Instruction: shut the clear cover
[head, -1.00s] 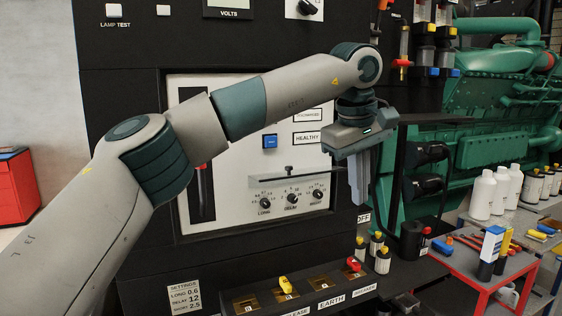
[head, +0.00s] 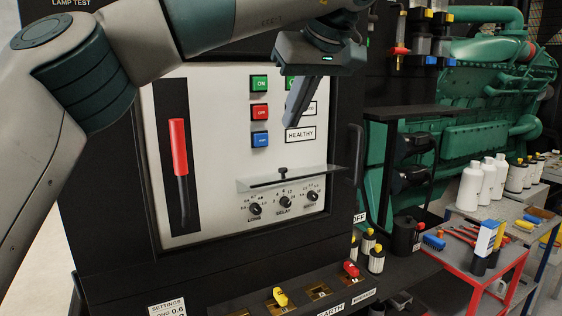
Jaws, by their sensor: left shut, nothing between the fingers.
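The clear cover (head: 262,185) is a thin transparent plate with a small dark knob. It sticks out from the white panel, raised above the dials marked LONG, DELAY and a third (head: 285,202), which stand uncovered. My left gripper (head: 296,122) points down in front of the panel, above the cover and apart from it. Its fingers are together with nothing between them. My right gripper is not in the head view.
A red-handled lever (head: 180,150) stands left on the panel. Green, red and blue buttons (head: 260,112) sit above the cover. A black handle (head: 356,155) is at the panel's right edge. A ledge with keys (head: 280,296) juts out below. A red table (head: 470,262) stands right.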

